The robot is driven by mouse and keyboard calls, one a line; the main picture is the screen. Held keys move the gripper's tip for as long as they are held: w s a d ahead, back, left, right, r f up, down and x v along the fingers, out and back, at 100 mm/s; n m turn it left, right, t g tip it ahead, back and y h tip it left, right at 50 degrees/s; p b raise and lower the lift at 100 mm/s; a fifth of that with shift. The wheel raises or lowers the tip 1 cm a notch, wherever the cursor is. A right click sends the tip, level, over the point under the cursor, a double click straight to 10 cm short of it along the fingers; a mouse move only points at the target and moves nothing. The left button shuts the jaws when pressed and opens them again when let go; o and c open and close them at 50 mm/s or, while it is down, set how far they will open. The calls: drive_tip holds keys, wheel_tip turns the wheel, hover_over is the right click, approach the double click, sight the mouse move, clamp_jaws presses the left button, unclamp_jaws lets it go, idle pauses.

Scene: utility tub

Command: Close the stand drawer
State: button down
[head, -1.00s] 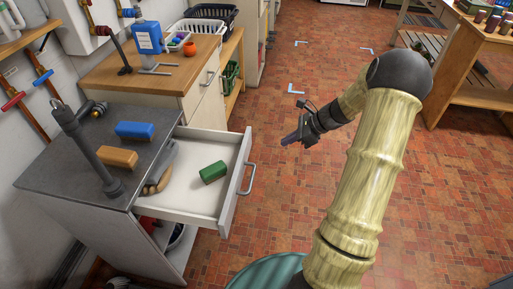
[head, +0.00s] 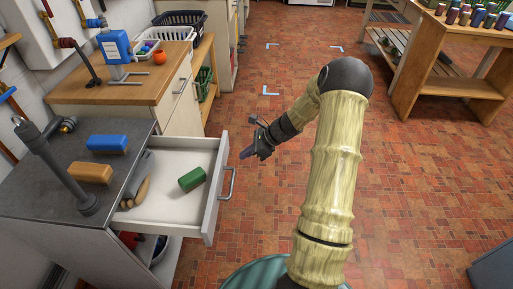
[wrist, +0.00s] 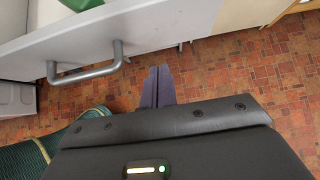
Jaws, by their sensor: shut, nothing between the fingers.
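The stand drawer (head: 213,205) is pulled out from the grey-topped stand (head: 40,185), with a grey bar handle (head: 231,183) on its white front. A green block (head: 192,179) and a grey and tan item (head: 138,185) lie inside it. My gripper (head: 246,156) is in front of the drawer, just right of its far front corner in the head view. In the wrist view the handle (wrist: 85,68) is at the upper left of my gripper (wrist: 157,72). The fingers are together, empty and apart from the handle.
A blue block (head: 107,143) and a tan block (head: 88,173) lie on the stand top beside a dark tap. A wooden-topped cabinet (head: 130,88) stands beyond. A wooden bench (head: 470,85) is at the far right. The brick floor (head: 420,190) between is clear.

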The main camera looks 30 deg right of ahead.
sight(226, 158)
drive_tip(key=a, duration=0.1)
drive_tip(key=w+a, duration=0.2)
drive_tip(key=shift+w+a+f, duration=0.15)
drive_tip(key=shift+a+f, duration=0.1)
drive_tip(key=shift+a, duration=0.15)
drive_tip(key=shift+w+a, duration=0.1)
drive_tip(key=shift+a, duration=0.05)
